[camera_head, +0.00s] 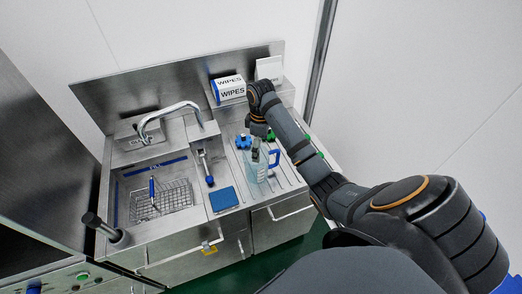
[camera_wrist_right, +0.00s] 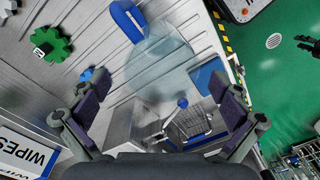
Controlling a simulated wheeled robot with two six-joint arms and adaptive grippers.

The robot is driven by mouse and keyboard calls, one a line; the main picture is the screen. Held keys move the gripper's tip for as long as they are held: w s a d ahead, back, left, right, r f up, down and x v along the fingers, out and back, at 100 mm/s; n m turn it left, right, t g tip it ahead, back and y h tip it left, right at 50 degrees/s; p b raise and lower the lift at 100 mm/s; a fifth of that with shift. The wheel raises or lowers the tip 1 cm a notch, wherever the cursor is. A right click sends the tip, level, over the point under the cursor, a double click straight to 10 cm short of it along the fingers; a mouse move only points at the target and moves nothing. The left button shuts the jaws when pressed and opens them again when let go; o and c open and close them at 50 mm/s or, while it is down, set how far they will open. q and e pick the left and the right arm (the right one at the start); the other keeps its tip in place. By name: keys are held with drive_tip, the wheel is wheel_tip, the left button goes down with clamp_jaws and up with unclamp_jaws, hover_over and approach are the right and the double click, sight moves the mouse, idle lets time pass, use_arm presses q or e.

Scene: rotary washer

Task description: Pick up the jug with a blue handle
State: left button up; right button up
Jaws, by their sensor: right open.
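The clear jug (camera_head: 255,172) with a blue handle (camera_head: 274,158) stands on the ridged steel drainboard in the head view. In the right wrist view the see-through jug (camera_wrist_right: 155,58) lies ahead of the fingers, with its blue handle (camera_wrist_right: 126,20) at the top. My right gripper (camera_head: 257,148) is over the jug's top in the head view and partly hides its rim. In the wrist view the right gripper (camera_wrist_right: 165,85) is open, its fingers wide apart and nothing held between them. My left gripper is not in view.
A blue sponge (camera_head: 223,199) and a brush (camera_head: 208,172) lie left of the jug. A blue knob-like part (camera_head: 243,142) and a green gear-shaped part (camera_wrist_right: 52,43) are near. The wipes box (camera_head: 229,90) stands behind. The sink holds a wire basket (camera_head: 165,203).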

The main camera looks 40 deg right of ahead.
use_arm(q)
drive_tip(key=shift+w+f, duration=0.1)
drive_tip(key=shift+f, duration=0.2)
use_arm(e)
drive_tip(key=shift+w+f, duration=0.1)
drive_tip(key=shift+f, duration=0.25)
drive_tip(key=f+b, duration=0.4)
drive_tip(key=f, duration=0.1)
drive_tip(key=shift+a, duration=0.3)
drive_tip(key=shift+s+r, duration=0.1)
drive_tip(key=shift+s, duration=0.1)
drive_tip(key=c, duration=0.4)
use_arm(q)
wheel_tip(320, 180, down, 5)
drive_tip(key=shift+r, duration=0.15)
use_arm(e)
drive_tip(key=c, duration=1)
